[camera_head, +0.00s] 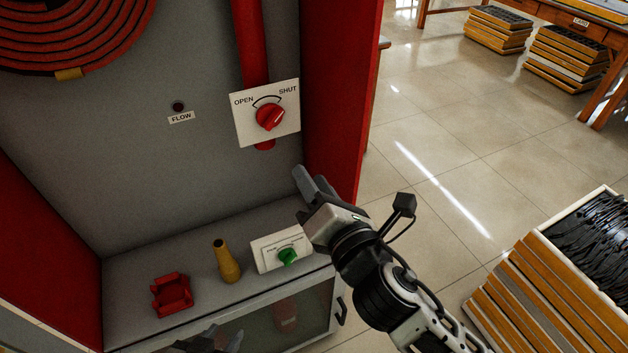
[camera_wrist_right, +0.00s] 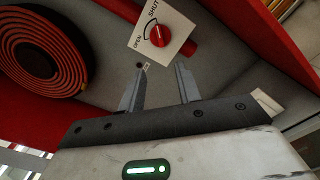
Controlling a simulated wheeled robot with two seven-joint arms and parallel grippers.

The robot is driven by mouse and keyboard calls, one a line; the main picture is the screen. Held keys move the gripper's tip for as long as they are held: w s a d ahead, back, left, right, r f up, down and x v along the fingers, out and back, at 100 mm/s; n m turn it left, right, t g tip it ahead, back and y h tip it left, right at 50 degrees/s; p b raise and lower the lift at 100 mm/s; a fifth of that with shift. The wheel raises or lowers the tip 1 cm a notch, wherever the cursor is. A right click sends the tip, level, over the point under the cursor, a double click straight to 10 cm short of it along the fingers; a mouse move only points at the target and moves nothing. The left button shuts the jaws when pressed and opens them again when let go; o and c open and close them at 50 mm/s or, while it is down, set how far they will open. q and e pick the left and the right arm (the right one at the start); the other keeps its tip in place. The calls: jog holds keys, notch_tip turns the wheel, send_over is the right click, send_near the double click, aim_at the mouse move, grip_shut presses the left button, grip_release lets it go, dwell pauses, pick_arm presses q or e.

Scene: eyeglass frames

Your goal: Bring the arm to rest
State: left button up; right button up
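My right gripper (camera_head: 311,180) is at the front right of the red cabinet, below the red dial (camera_head: 270,117) and apart from it. In the right wrist view its two fingers (camera_wrist_right: 160,75) are spread with nothing between them. The red dial sits on a white OPEN/SHUT plate on the back wall and also shows in the wrist view (camera_wrist_right: 158,36). My left gripper (camera_head: 210,340) shows only in part, dark, at the bottom edge in front of the cabinet shelf. Its fingers are too unclear to read.
The shelf (camera_head: 135,290) holds a red bracket (camera_head: 172,294), a brass nozzle (camera_head: 227,262) and a small white plate with a green knob (camera_head: 287,256). A coiled red hose (camera_head: 60,35) hangs upper left. A crate of eyeglass frames (camera_head: 545,275) stands right. Open floor (camera_head: 440,150) lies between.

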jog(key=s+d+f+m+g+h, duration=0.1)
jog(key=s+d+f+m, duration=0.3)
jog(key=f+m, duration=0.4)
jog(key=s+d+f+m+g+h, duration=0.2)
jog(key=s+d+f+m, duration=0.3)
jog(key=f+m, duration=0.3)
jog(key=s+d+f+m+g+h, duration=0.1)
jog(key=s+d+f+m+g, duration=0.2)
jog(key=f+m, duration=0.5)
jog(key=s+d+m, duration=0.1)
jog(key=s+m, duration=0.1)
jog(key=m, duration=0.3)
jog(key=shift+d+f+g, duration=0.3)
jog(key=shift+d+f, duration=0.05)
jog(key=shift+d, duration=0.05)
